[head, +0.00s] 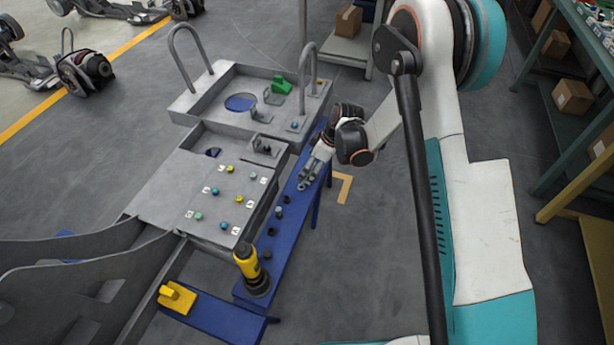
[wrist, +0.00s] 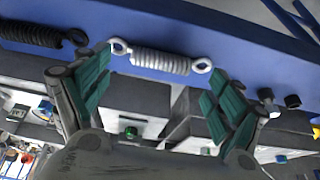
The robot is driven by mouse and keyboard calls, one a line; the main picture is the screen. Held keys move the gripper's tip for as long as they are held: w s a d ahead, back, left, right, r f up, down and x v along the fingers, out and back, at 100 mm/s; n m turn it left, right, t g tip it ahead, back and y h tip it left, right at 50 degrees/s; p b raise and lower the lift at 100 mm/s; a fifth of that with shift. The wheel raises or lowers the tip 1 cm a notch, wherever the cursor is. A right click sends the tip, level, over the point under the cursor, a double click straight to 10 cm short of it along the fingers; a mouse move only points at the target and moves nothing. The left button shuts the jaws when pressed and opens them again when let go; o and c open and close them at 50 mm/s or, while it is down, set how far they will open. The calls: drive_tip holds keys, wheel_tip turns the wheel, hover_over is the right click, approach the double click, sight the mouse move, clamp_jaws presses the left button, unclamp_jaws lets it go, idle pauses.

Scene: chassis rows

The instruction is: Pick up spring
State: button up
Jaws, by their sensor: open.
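A light grey coil spring (wrist: 160,62) with a ring at each end lies on the blue bench (wrist: 250,45) in the wrist view. A black coil spring (wrist: 30,33) lies to its left. My gripper (wrist: 156,76) is open, its teal-padded fingers apart, with the light spring seen across the gap between their tips. The left fingertip appears close to the spring's left ring; I cannot tell if they touch. In the head view my gripper (head: 309,176) is at the blue bench (head: 283,222), and I cannot clearly make out the springs there.
A yellow and black tool (head: 251,268) stands at the bench's near end, with several small dark parts along the bench. A grey chassis (head: 165,185) with coloured knobs is left of the bench. A yellow block (head: 178,297) sits at the lower left. Floor right of the bench is clear.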

drive_tip(key=x, duration=0.2)
drive_tip(key=shift+a+f+b, duration=0.1)
drive_tip(key=shift+f+b, duration=0.2)
drive_tip(key=shift+r, duration=0.1)
drive_tip(key=shift+c, duration=0.6)
drive_tip(key=c, duration=1)
drive_tip(key=shift+r, duration=0.1)
